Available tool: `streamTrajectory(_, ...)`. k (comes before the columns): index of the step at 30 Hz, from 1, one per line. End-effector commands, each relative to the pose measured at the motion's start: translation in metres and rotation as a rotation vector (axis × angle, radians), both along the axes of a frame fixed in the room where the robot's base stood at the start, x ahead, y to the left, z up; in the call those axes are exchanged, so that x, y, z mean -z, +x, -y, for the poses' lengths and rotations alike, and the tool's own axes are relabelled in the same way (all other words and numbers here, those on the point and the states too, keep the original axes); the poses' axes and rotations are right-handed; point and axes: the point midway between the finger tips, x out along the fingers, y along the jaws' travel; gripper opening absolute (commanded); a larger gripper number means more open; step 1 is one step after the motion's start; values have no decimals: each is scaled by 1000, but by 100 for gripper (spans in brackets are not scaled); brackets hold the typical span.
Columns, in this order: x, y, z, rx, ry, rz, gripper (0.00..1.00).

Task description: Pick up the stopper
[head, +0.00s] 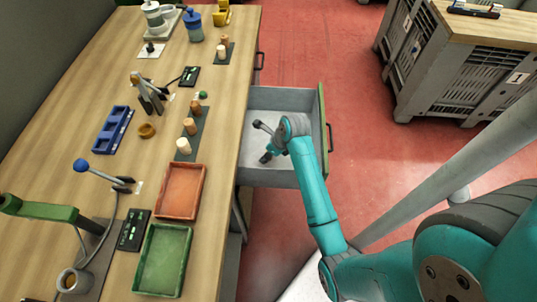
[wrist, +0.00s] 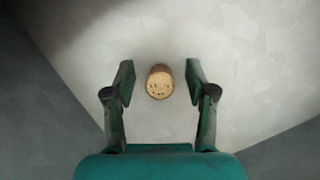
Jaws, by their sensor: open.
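A cork stopper (wrist: 159,82) stands out against the pale drawer floor in the wrist view, its round, speckled tan end facing the camera. My gripper (wrist: 160,75) is open, with one finger on each side of the stopper and a gap on both sides. I cannot tell how far the fingertips are above the floor. In the head view my gripper (head: 262,142) is inside the open grey drawer (head: 285,97) at the table's right side. The stopper does not show in the head view; my arm may hide it.
Other stoppers (head: 184,146) stand on dark strips on the table (head: 215,135). An orange tray (head: 181,191) and a green tray (head: 162,260) lie near the table's right edge. The drawer's walls surround my gripper. Red floor lies open to the right, before a grey crate (head: 440,75).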

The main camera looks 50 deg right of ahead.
Motion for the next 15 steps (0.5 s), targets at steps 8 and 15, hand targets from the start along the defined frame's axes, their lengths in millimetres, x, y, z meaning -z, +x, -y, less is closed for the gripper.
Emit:
streamTrajectory(8,0,0,0,0,0,0,31)
streamTrajectory(15,0,0,0,0,0,0,15)
